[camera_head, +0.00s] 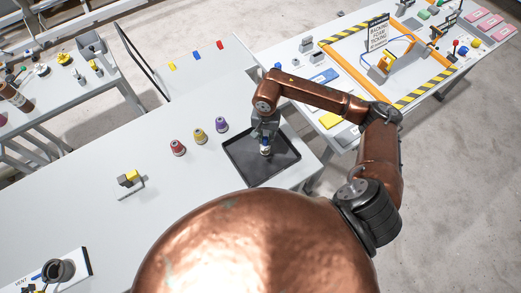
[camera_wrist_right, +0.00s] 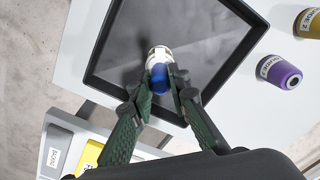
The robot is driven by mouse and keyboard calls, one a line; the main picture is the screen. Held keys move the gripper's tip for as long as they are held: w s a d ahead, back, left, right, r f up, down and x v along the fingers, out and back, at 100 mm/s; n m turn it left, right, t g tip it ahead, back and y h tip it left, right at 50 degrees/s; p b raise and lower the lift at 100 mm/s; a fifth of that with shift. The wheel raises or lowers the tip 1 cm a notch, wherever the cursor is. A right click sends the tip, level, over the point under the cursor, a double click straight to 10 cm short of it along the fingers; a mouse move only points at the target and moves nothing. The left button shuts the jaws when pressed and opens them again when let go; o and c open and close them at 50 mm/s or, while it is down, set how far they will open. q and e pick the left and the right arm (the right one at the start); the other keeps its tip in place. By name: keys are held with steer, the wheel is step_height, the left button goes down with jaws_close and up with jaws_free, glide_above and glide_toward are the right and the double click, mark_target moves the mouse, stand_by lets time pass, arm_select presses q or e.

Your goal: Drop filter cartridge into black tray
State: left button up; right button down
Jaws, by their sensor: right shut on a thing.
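The black tray (camera_head: 248,165) lies on the white table in the head view, and it fills the upper middle of the right wrist view (camera_wrist_right: 196,10). My right gripper (camera_head: 265,139) is over the tray. In the right wrist view its green-padded fingers (camera_wrist_right: 162,92) are shut on the filter cartridge (camera_wrist_right: 159,58), which has a white body and a blue end. In the head view the cartridge (camera_head: 265,147) hangs below the fingers, within the tray's outline. Whether it touches the tray floor I cannot tell. My left gripper does not show.
Red (camera_head: 178,147), yellow (camera_head: 199,136) and purple (camera_head: 221,125) cone-shaped spools stand left of the tray. A yellow-topped holder (camera_head: 130,178) stands further left. A table with an orange, striped frame (camera_head: 345,66) lies at the back right. The table's middle left is clear.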

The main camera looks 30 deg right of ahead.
steer(key=shift+f, duration=1.2)
steer(key=c, duration=1.8)
jaws_free()
steer(key=shift+o, duration=0.2)
step_height(320, 180, up, 12)
steer(key=shift+r, duration=0.1)
steer(key=shift+s, duration=0.1)
